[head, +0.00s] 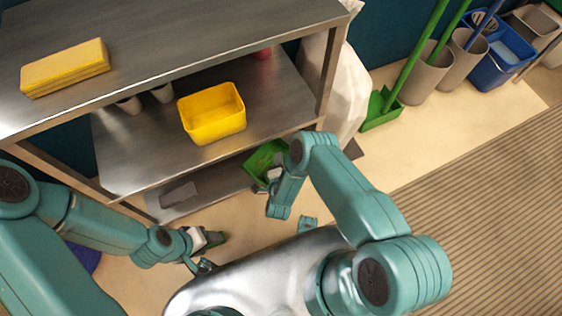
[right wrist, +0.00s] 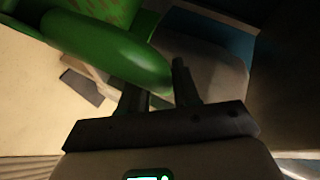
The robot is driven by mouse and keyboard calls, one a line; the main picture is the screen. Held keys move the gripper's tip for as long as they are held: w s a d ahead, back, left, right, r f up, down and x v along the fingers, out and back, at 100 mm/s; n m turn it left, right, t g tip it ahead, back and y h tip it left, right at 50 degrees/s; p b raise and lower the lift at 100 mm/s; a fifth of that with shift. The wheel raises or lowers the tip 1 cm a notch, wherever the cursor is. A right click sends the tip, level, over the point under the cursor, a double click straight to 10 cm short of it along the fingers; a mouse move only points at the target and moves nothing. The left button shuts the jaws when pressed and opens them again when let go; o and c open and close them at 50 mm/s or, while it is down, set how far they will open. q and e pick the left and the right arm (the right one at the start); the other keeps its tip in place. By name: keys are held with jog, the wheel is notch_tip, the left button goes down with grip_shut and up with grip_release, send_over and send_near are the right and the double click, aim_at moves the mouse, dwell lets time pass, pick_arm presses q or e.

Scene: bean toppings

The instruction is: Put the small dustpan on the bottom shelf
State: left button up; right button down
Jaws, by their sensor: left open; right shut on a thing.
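The small green dustpan (head: 262,160) is at the bottom shelf's right end in the head view, partly hidden by my right arm. My right gripper (head: 274,176) is shut on it. In the right wrist view, the dustpan's rounded green handle (right wrist: 110,50) passes at the fingers of my right gripper (right wrist: 163,95). The metal bottom shelf (head: 222,186) lies low under the rack; whether the dustpan touches it I cannot tell. My left gripper (head: 213,252) is open, low in front of the rack, apart from the dustpan.
A grey flat object (head: 179,195) lies on the bottom shelf's left part. A yellow bin (head: 212,114) stands on the middle shelf, a yellow block (head: 65,68) on top. A white sack (head: 345,90) and a long-handled green dustpan (head: 381,113) stand right of the rack.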

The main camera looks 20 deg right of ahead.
jog(key=shift+f, duration=0.3)
jog(key=c, duration=0.7)
grip_release()
jog(key=shift+c, duration=0.2)
jog(key=shift+r, duration=0.1)
jog(key=p+v, duration=0.6)
jog(key=v, duration=1)
jog(key=shift+s, duration=0.1)
